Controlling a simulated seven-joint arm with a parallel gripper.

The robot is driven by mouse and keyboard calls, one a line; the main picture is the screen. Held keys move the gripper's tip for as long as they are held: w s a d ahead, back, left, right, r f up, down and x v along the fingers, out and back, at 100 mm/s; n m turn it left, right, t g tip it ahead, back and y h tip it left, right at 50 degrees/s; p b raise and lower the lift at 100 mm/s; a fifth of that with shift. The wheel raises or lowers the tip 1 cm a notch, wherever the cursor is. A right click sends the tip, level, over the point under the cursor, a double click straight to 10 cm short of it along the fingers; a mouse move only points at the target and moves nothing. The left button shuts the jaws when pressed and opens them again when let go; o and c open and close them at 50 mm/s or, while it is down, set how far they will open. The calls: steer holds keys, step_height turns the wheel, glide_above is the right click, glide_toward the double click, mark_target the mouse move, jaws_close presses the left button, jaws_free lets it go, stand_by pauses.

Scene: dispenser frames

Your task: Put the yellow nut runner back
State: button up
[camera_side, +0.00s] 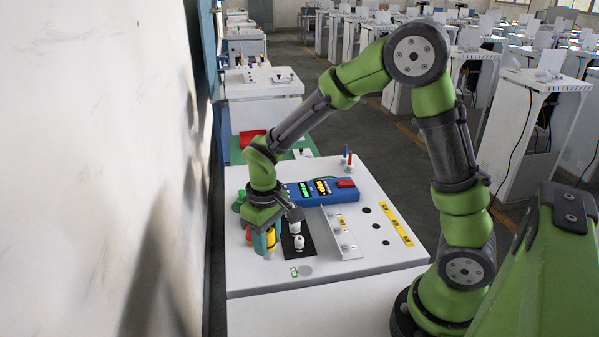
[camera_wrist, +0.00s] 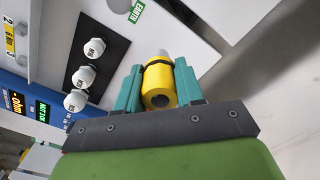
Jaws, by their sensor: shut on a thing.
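The yellow nut runner (camera_wrist: 160,84) is a yellow cylinder with a dark band and a pale grey end. It sits between the teal fingers of my gripper (camera_wrist: 158,82), which are shut on it. In the side view the yellow nut runner (camera_side: 271,238) shows beside the teal fingers of my gripper (camera_side: 265,240), at the left part of the white table top. Whether its lower end touches the table I cannot tell. A black plate (camera_wrist: 107,47) with several white knobs, one of them the white knob (camera_wrist: 94,48), lies beside my gripper.
A blue box (camera_side: 322,193) with lit displays and a red switch stands behind. A white bracket (camera_side: 341,232) with yellow labels is right of the black plate. A yellow strip (camera_side: 397,225) and dark holes mark the right side. The table's front is mostly clear. A wall stands close on the left.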

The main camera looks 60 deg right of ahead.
steer(key=w, duration=0.3)
steer(key=shift+w+a+f, duration=0.1)
steer(key=shift+a+f, duration=0.05)
steer(key=shift+a, duration=0.05)
steer(key=shift+w+f, duration=0.2)
steer(key=shift+f, duration=0.7)
steer(key=shift+w+f, duration=0.15)
steer(key=shift+f, duration=0.75)
steer(key=o, duration=1)
steer(key=shift+f, duration=0.15)
steer(key=shift+o, duration=0.2)
